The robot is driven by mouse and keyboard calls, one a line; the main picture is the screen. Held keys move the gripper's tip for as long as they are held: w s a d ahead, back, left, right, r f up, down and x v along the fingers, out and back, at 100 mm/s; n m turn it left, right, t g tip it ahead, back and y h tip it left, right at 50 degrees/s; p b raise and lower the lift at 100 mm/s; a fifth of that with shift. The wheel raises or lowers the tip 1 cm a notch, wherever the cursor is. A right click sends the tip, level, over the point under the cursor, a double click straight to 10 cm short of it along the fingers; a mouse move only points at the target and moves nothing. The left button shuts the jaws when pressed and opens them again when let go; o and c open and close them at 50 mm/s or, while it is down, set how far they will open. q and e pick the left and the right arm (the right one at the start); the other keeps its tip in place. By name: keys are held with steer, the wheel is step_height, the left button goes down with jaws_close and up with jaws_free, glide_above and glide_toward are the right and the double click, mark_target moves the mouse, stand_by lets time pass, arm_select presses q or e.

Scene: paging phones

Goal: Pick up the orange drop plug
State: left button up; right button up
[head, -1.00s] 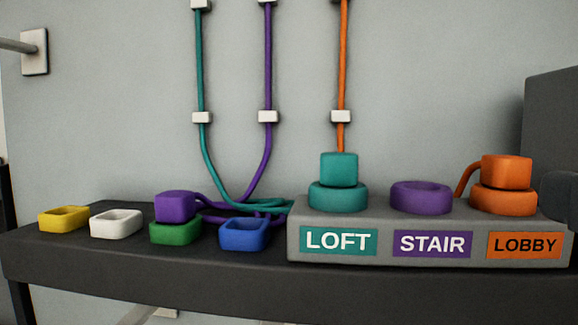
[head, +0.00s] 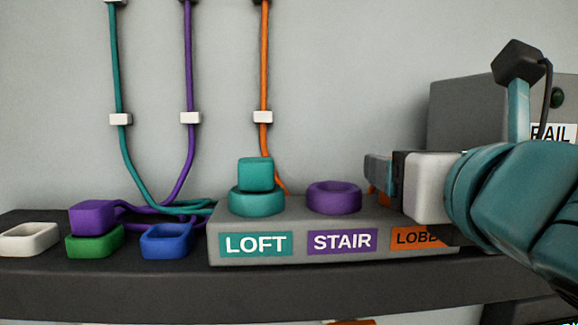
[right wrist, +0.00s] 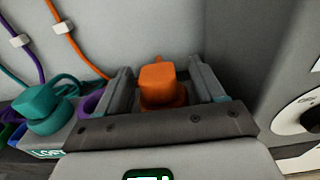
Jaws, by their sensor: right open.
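The orange drop plug (right wrist: 158,82) sits on the orange LOBBY ring at the right end of the grey block, in the right wrist view. My right gripper (right wrist: 160,85) is open, with one finger on each side of the plug and gaps showing between. In the head view my right gripper (head: 380,172) comes in from the right over the LOBBY spot and hides nearly all of the plug. The LOBBY label (head: 412,237) is partly covered by my arm. My left gripper is out of view.
The teal plug (head: 255,174) sits on the LOFT ring; the purple STAIR ring (head: 334,197) is empty. The purple plug (head: 92,217) rests on a green tray (head: 95,243). A grey box (head: 462,118) stands behind at right. Cords hang on the wall.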

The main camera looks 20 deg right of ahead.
steer(key=shift+w+a, duration=0.1)
steer(key=shift+w, duration=0.15)
steer(key=shift+d, duration=0.2)
steer(key=c, duration=0.5)
steer(key=shift+w+a, duration=0.1)
steer(key=c, duration=0.6)
steer(key=shift+r, duration=0.1)
steer(key=shift+r, duration=4.9)
